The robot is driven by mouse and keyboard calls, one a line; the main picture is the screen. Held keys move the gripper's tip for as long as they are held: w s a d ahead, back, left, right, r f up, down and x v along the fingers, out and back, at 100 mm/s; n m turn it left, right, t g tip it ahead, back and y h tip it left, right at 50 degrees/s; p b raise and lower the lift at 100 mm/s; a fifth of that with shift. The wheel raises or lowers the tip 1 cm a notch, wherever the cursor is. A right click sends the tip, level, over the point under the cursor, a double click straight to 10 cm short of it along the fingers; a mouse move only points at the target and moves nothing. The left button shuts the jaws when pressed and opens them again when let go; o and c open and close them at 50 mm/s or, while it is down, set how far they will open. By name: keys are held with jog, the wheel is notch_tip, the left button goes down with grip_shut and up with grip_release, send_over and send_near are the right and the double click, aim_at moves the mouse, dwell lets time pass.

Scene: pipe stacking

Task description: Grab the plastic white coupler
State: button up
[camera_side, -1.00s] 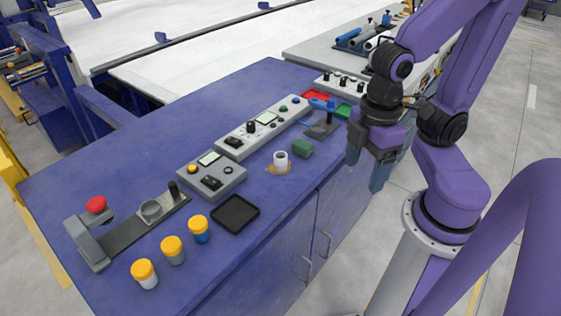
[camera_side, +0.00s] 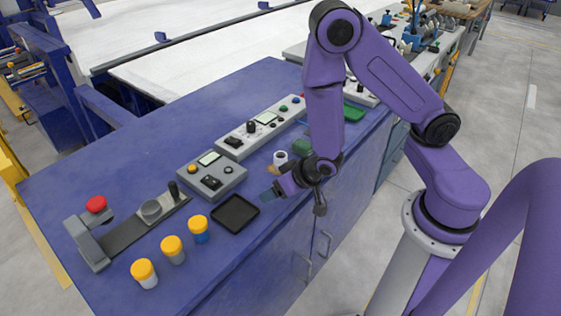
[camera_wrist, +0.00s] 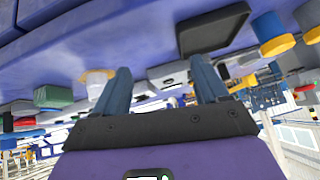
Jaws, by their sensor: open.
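The white coupler (camera_side: 280,157) stands upright on a small tan patch near the front edge of the blue table. It also shows in the wrist view (camera_wrist: 97,84), just left of the left finger and partly hidden by it. My gripper (camera_side: 271,193) is just in front of the coupler in the side view, over the table's front edge and tilted sideways. In the wrist view my gripper (camera_wrist: 160,65) has its two fingers wide apart, with nothing held between them.
A green block (camera_side: 301,146) sits right behind the coupler, close to my wrist. A black tray (camera_side: 235,213) lies to the left. Grey control boxes (camera_side: 212,175) stand behind. Several orange-capped jars (camera_side: 172,249) stand at the front left.

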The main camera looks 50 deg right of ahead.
jog(key=d, duration=0.1)
jog(key=w+d+f+m+t+h, duration=0.1)
jog(key=d, duration=0.1)
jog(key=d+t+h, duration=0.1)
jog(key=d, duration=0.1)
jog(key=shift+w+d+f, duration=0.2)
jog(key=shift+w+f, duration=0.15)
jog(key=shift+w, duration=0.05)
jog(key=t+h, duration=0.2)
send_near(284, 159)
jog(key=w+f, duration=0.2)
jog(key=shift+w+a+f+m, duration=0.1)
jog(key=shift+w+f+m, duration=0.1)
jog(key=shift+f+m, duration=0.15)
jog(key=shift+d+r+t, duration=0.2)
jog(key=shift+d+t, duration=0.3)
jog(key=shift+d, duration=0.05)
jog(key=shift+x, duration=3.75)
jog(key=shift+r, duration=0.15)
jog(key=c, duration=1.1)
